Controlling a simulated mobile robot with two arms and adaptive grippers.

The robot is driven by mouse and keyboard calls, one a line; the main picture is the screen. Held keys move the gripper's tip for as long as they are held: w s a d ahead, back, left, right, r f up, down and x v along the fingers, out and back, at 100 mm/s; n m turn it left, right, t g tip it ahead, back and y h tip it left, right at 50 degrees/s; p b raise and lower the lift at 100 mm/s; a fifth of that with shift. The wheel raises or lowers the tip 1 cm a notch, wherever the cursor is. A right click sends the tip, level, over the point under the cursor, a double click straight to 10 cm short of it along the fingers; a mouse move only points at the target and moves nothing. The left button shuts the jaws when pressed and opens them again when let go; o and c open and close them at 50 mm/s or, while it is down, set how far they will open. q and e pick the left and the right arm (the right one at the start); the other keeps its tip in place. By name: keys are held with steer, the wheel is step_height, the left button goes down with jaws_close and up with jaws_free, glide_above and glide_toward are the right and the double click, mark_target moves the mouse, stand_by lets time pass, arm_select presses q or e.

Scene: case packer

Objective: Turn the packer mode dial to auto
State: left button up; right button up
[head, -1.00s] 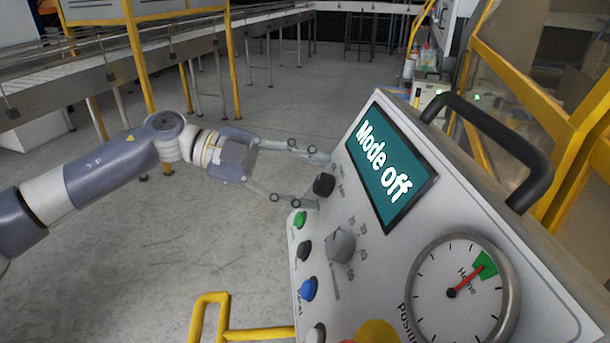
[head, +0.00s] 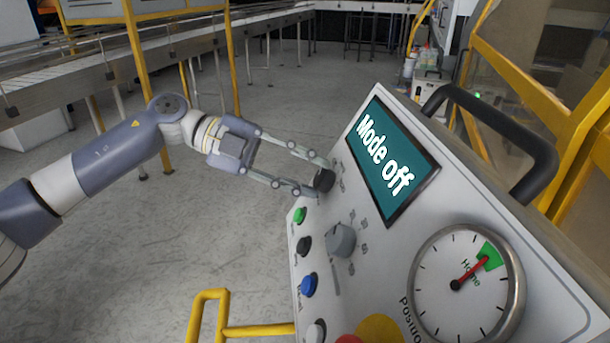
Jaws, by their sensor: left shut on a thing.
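A slanted white control panel (head: 390,262) fills the right of the head view. Its screen (head: 390,160) reads "Mode off". A black dial (head: 324,181) sits at the panel's upper left, left of the screen; its small labels are too blurred to read. My left gripper (head: 321,178) reaches in from the left and is shut on this black dial, one finger on its upper side and one on its lower left. A grey dial (head: 341,240) with blurred labels is below it, apart from the gripper. My right gripper is not in view.
Green (head: 299,215), black (head: 304,246) and blue (head: 309,285) buttons line the panel's left edge below my gripper. A round gauge (head: 465,285) points to "Home". A black handle (head: 500,140) and yellow frame stand right.

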arm_select(q)
steer(key=m+y+b, duration=0.1)
steer(key=m, duration=0.3)
steer(key=shift+d+g, duration=0.1)
steer(key=shift+g, duration=0.3)
steer(key=m, duration=0.2)
steer(key=m+y+b, duration=0.1)
steer(key=m, duration=0.1)
steer(key=shift+r+m+y, duration=0.1)
steer(key=shift+m+y, duration=0.2)
steer(key=m+y+b, duration=0.1)
steer(key=m, duration=0.3)
steer(key=shift+d+r+t, duration=0.1)
steer(key=shift+t, duration=0.2)
steer(key=m+t+y+b, duration=0.1)
steer(key=m, duration=0.2)
steer(key=shift+r+m+b, duration=0.1)
steer(key=shift+m+b, duration=0.2)
steer(key=shift+o, duration=0.2)
steer(key=shift+c, duration=0.2)
steer(key=o, duration=1.1)
